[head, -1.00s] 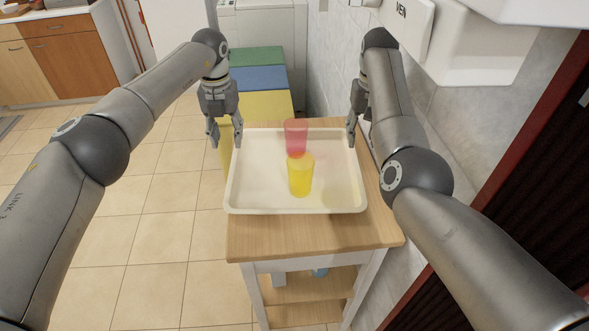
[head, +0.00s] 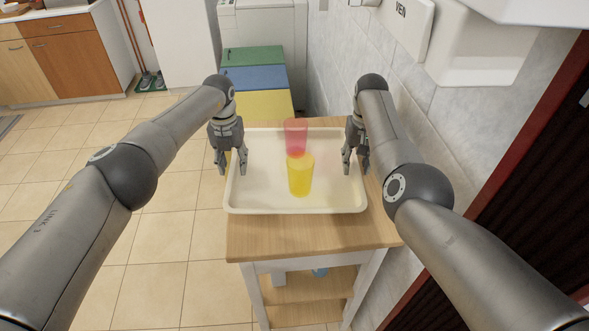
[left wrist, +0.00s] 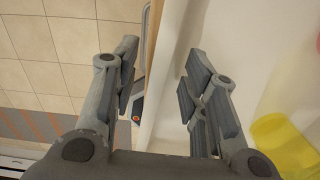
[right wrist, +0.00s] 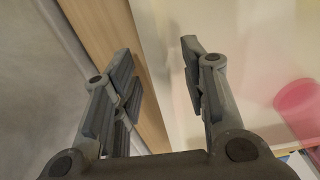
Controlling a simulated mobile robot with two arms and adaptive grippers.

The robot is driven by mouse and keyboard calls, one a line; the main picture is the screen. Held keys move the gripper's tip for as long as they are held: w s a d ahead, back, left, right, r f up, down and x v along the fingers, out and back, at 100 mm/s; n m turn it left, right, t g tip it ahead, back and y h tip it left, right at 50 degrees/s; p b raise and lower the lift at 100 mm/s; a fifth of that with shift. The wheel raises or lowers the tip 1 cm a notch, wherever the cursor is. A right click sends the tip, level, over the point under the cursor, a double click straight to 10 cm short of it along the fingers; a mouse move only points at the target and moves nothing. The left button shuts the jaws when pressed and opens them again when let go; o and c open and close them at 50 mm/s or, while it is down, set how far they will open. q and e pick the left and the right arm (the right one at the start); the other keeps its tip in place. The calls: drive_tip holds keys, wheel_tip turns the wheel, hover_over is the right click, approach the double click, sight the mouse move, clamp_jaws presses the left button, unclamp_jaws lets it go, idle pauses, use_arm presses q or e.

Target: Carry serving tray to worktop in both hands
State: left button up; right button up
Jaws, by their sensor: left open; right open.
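A cream serving tray (head: 260,205) lies flat on a small wooden-topped table with white legs. A red translucent cup (head: 296,135) and a yellow translucent cup (head: 300,176) stand upright on it. My left gripper (head: 232,170) is open above the tray's left rim. In the left wrist view its fingers (left wrist: 158,85) are on either side of the tray's rim (left wrist: 165,95). My right gripper (head: 355,172) is open at the tray's right rim. In the right wrist view its fingers (right wrist: 160,75) straddle the rim (right wrist: 150,60). Contact with the rim cannot be told.
The table (head: 300,238) stands close to the grey wall (head: 440,125) on the right. Yellow, blue and green bins (head: 254,78) stand behind it. Tiled floor (head: 165,225) is open on the left. Wooden cabinets (head: 70,60) are at the far left.

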use_arm(q)
clamp_jaws()
use_arm(e)
clamp_jaws()
use_arm(q)
drive_tip(key=shift+w+r, duration=0.1)
drive_tip(key=shift+r, duration=0.05)
use_arm(e)
drive_tip(key=shift+w+r, duration=0.1)
drive_tip(key=shift+r, duration=0.05)
